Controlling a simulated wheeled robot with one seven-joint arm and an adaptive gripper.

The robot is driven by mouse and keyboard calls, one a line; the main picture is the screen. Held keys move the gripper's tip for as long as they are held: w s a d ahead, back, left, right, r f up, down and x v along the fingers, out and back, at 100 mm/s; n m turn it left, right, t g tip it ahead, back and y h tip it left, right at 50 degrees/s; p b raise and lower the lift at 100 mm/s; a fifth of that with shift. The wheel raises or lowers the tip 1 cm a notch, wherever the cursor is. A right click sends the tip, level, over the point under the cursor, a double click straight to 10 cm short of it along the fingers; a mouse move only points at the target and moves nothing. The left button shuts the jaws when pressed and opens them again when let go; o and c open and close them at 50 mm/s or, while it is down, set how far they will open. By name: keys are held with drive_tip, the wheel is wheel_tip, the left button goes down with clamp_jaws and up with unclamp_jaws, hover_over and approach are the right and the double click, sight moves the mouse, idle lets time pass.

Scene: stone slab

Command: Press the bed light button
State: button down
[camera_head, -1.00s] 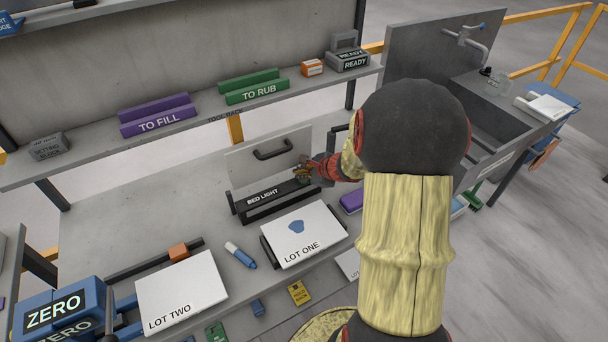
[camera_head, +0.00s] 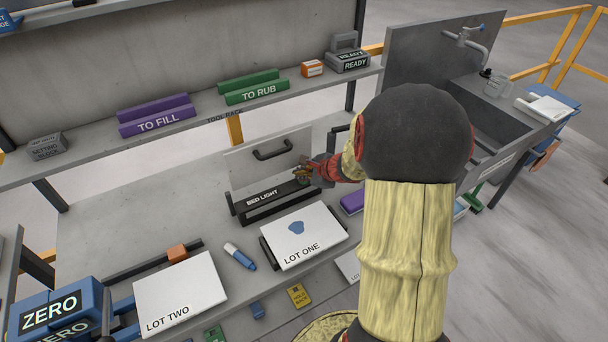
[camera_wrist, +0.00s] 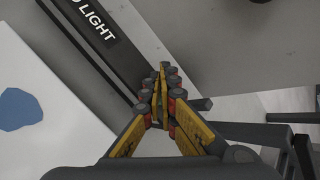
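The bed light (camera_head: 270,201) is a long black bar with a white "BED LIGHT" label, in front of an upright grey panel with a dark handle. The bar also shows in the wrist view (camera_wrist: 84,54), running diagonally down toward the fingers. My gripper (camera_head: 303,172) is at the right end of the bar in the head view. In the wrist view my gripper (camera_wrist: 160,72) has its yellow fingers together at the tips, with nothing seen between them. The tips overlap the bar's end; I cannot tell whether they touch it.
The white "LOT ONE" board (camera_head: 304,236) lies just in front of the bar. A purple block (camera_head: 352,201) lies to the right. The grey upright panel (camera_head: 262,157) with its handle (camera_head: 273,150) stands behind. A shelf (camera_head: 205,122) with labelled blocks runs above.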

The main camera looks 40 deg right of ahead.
sight(302, 184)
drive_tip(key=shift+r+p, duration=2.1)
drive_tip(key=shift+r, duration=0.35)
drive_tip(key=shift+a, duration=0.15)
drive_tip(key=s+a+r+n+g+y, duration=0.2)
drive_tip(key=s+a+n, duration=0.3)
drive_tip(key=a+n, duration=0.25)
drive_tip(key=s+a+r+n+g+y, duration=0.1)
drive_tip(key=s+a+r+n+g, duration=0.15)
drive_tip(key=s+a+n, duration=0.55)
drive_tip(key=s+a+r+n+h, duration=0.1)
drive_tip(key=s+a+r+n, duration=0.2)
drive_tip(key=a+r+n, duration=0.3)
drive_tip(key=s+a+r+n+h, duration=0.1)
drive_tip(key=s+a+r+n, duration=0.3)
drive_tip(key=a+r+n, duration=0.2)
drive_tip(key=shift+s+a+r+t+h, duration=0.2)
drive_tip(key=shift+a+r+t+h, duration=0.15)
drive_tip(key=shift+a+r, duration=0.55)
